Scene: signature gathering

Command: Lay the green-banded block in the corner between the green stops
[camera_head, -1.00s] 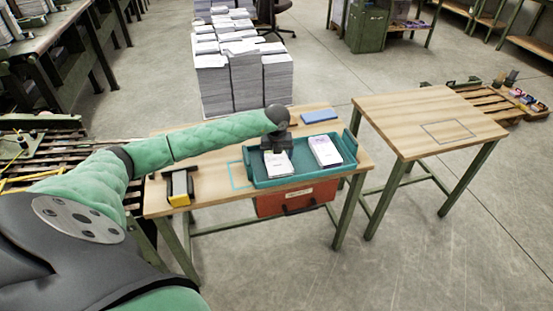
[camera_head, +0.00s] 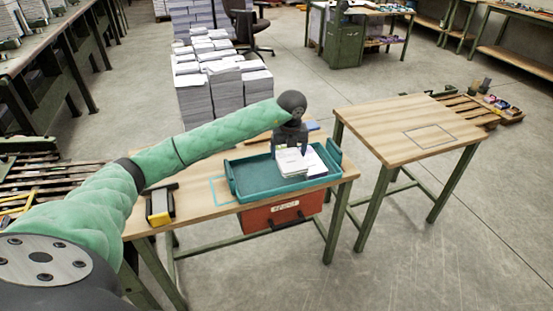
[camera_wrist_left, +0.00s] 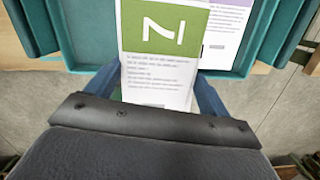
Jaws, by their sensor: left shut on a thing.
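My left gripper (camera_head: 290,145) is shut on the green-banded block (camera_head: 294,161), a stack of white paper with a green band. In the left wrist view the block's green printed end (camera_wrist_left: 165,28) points away from the gripper. The block appears held over the teal tray (camera_head: 250,175). A second, purple-banded block (camera_head: 316,163) lies in the right part of the tray, partly hidden behind the held one. It also shows in the left wrist view (camera_wrist_left: 228,22). I cannot make out which parts are the green stops. My right gripper is not in view.
The tray stands on a wooden table (camera_head: 200,208), with a yellow-and-black tool (camera_head: 160,204) at its left. A red drawer (camera_head: 275,217) hangs below. To the right, a second table (camera_head: 380,130) is bare except for a marked rectangle (camera_head: 430,138). Paper stacks (camera_head: 210,90) stand behind.

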